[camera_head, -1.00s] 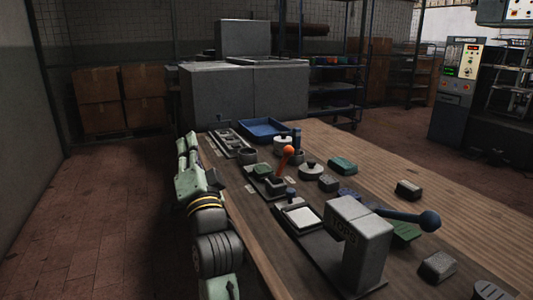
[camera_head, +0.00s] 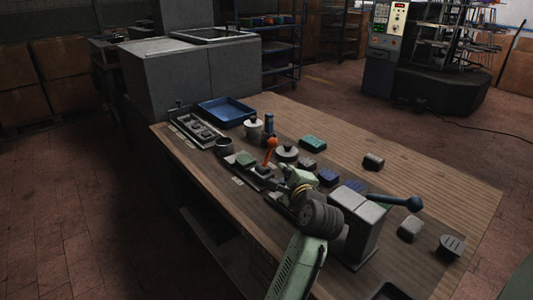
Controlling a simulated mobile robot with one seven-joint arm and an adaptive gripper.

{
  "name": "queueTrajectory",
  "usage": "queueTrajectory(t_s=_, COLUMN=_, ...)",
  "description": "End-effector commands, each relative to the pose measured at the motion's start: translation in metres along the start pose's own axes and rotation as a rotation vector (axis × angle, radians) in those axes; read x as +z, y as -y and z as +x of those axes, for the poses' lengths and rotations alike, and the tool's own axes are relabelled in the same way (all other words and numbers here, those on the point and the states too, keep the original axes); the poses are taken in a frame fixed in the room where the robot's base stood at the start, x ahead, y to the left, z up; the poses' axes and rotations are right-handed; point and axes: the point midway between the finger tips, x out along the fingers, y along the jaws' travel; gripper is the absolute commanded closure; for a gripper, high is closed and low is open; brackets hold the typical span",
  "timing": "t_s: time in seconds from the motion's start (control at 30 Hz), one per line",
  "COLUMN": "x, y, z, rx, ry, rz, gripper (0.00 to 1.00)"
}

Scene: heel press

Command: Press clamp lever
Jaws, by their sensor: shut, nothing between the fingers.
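The clamp lever, a slim upright lever with an orange knob (camera_head: 271,142), rises from a small dark fixture (camera_head: 262,171) in the middle of the table. My pale green arm reaches up from the bottom of the view and over the table. Its end, with my gripper (camera_head: 287,174), is just right of and in front of the orange lever. The gripper is shut and empty. It is small and dark here, and I cannot tell whether it touches the lever. A green block (camera_head: 245,158) lies left of the lever. My arm hides part of the plate before the press.
A grey press (camera_head: 356,222) with a long blue ball-ended lever (camera_head: 412,203) stands right of my arm.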

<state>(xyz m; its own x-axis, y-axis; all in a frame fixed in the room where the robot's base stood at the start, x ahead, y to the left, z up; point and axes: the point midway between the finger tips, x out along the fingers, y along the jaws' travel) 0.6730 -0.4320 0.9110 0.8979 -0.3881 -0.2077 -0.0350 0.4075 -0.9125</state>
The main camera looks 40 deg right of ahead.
Motion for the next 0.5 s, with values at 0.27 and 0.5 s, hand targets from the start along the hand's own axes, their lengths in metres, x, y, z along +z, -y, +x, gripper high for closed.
queueTrajectory(t_s=0.27, x=-0.0063, y=-0.0005, z=-0.0021, rx=0.007, ry=-0.008, rz=0.017, gripper=1.0)
queueTrajectory(t_s=0.5, x=-0.0052, y=0.0008, z=0.0024, rx=0.006, ry=-0.006, rz=0.015, gripper=1.0)
